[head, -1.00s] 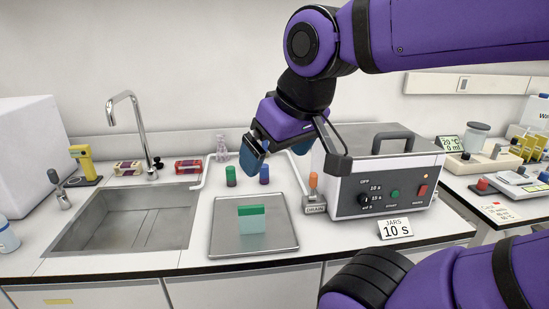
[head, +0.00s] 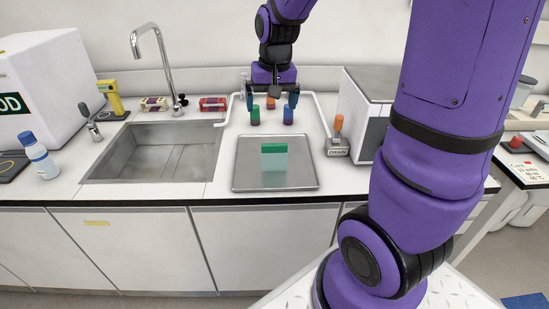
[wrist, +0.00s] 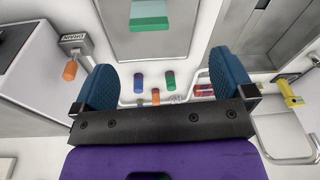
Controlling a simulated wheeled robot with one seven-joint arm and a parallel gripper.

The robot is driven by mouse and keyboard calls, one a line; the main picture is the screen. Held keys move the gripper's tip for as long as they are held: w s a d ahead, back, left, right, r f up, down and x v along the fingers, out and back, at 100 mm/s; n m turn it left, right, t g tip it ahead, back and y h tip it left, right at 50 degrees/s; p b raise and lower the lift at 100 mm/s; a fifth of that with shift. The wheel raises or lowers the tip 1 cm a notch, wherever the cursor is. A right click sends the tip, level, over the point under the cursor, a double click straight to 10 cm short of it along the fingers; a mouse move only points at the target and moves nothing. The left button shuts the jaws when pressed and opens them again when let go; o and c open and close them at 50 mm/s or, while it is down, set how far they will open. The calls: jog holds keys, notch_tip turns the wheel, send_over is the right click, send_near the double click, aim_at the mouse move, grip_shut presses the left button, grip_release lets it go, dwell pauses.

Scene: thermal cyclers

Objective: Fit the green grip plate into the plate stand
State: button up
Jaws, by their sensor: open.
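The green grip plate (head: 274,161) stands upright on a metal tray (head: 246,182), with a green band along its top and a pale clear part below. It also shows at the top of the wrist view (wrist: 149,14). My gripper (head: 271,100) is open with its blue fingers apart and nothing between them, behind the plate and well apart from it. In the wrist view the open fingers (wrist: 166,82) show with the plate beyond them. I cannot make out a plate stand for certain in either view.
Green (head: 255,116) and blue (head: 288,116) vials and an orange-topped one (head: 270,103) stand near my gripper, behind the tray. A sink (head: 165,150) lies left. A drain valve (head: 337,146) and a grey-topped box (head: 368,110) are right, the box partly hidden by my arm.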

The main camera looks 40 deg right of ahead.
jog(key=m+g, duration=0.1)
jog(key=m, duration=0.1)
send_over(274, 144)
jog(key=f, duration=1)
jog(key=shift+s+a, duration=0.15)
jog(key=shift+s, duration=0.1)
notch_tip(274, 144, down, 6)
jog(key=shift+r, duration=0.2)
jog(key=shift+w+d+f, duration=0.1)
jog(key=shift+w+f, duration=0.05)
jog(key=shift+f, duration=1.15)
jog(key=shift+w+d+f, duration=0.1)
jog(key=shift+f, duration=1.2)
jog(key=c, duration=0.8)
jog(key=shift+c, duration=0.2)
jog(key=shift+r, duration=0.1)
